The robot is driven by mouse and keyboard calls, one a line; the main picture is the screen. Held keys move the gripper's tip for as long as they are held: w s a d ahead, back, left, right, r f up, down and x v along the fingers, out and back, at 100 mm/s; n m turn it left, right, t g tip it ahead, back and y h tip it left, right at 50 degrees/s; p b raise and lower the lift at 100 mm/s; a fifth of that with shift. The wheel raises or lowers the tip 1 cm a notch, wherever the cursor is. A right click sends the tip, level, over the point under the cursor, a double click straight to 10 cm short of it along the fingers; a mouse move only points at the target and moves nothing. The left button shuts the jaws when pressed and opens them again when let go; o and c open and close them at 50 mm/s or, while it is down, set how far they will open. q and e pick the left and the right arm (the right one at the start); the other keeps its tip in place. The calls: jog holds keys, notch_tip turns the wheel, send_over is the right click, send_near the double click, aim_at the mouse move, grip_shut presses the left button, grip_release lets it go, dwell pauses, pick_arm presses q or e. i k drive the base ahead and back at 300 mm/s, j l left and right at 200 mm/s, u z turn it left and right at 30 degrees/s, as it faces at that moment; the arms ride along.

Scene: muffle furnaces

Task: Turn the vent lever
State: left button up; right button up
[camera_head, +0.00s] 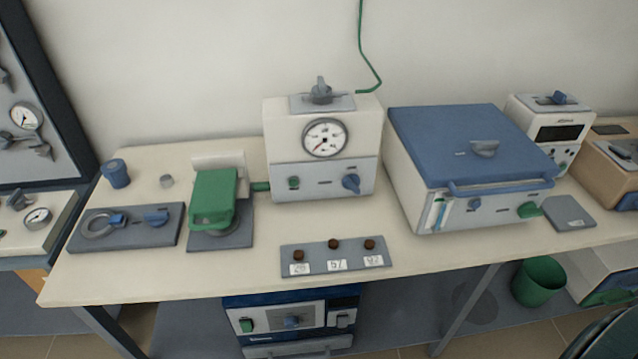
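No part is clearly marked as the vent lever, so I cannot tell which one it is. A grey lever-like knob (320,91) sits on top of the white box with a round dial (325,138). A large white furnace with a blue lid (450,135) stands to its right. Neither of my grippers is in view.
A green device (213,198) and a grey panel with a ring (127,227) stand on the table's left. A grey strip with brown samples (336,258) lies near the front edge. Bare tabletop (230,270) shows around it. A green bin (539,281) is below, right.

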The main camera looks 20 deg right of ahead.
aim_at(350, 181)
jog(key=l+u, duration=0.2)
jog(key=l, duration=0.2)
jog(key=k+l+u, duration=0.25)
jog(key=l, duration=0.2)
jog(key=l+u, duration=0.2)
jog(key=l, duration=0.2)
jog(key=k+l+u, duration=0.2)
jog(key=l, duration=0.15)
jog(key=k+l, duration=0.15)
jog(key=l, duration=0.25)
jog(key=k+l, duration=0.2)
jog(key=l, duration=0.25)
jog(key=k+l+u, duration=0.1)
jog(key=l, duration=0.3)
jog(key=k+l, duration=0.25)
jog(key=l, duration=0.15)
